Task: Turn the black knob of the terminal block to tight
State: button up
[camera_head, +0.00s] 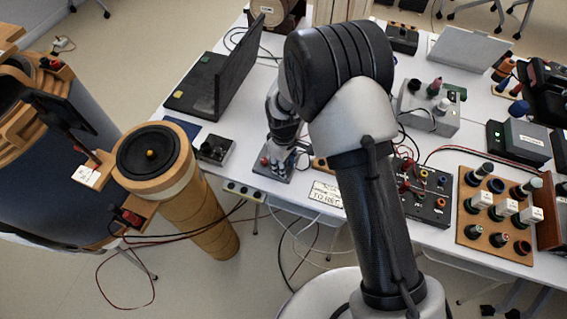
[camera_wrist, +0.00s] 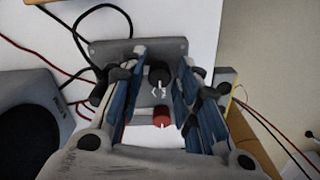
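The terminal block is a small grey plate (camera_wrist: 137,48) on the white table. In the wrist view a black knob (camera_wrist: 160,76) stands on it, with a red knob (camera_wrist: 162,117) below it in the picture. My gripper (camera_wrist: 158,82) is open, one finger left and one right of the black knob, with visible gaps on both sides. In the head view my gripper (camera_head: 280,158) points down over the plate (camera_head: 271,175) and hides much of it, including the black knob. The red knob (camera_head: 264,161) shows at its left. I cannot tell the fingertips' exact height.
A small black box (camera_head: 215,149) and a laptop (camera_head: 215,88) stand left of the block. A label card (camera_head: 326,194) and a black connector box (camera_head: 428,193) are to the right. Cables run near the block.

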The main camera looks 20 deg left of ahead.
jog(key=shift+o, duration=0.7)
jog(key=shift+a+r, duration=0.1)
jog(key=shift+r, duration=0.25)
notch_tip(320, 180, up, 11)
jog(key=shift+r, duration=0.15)
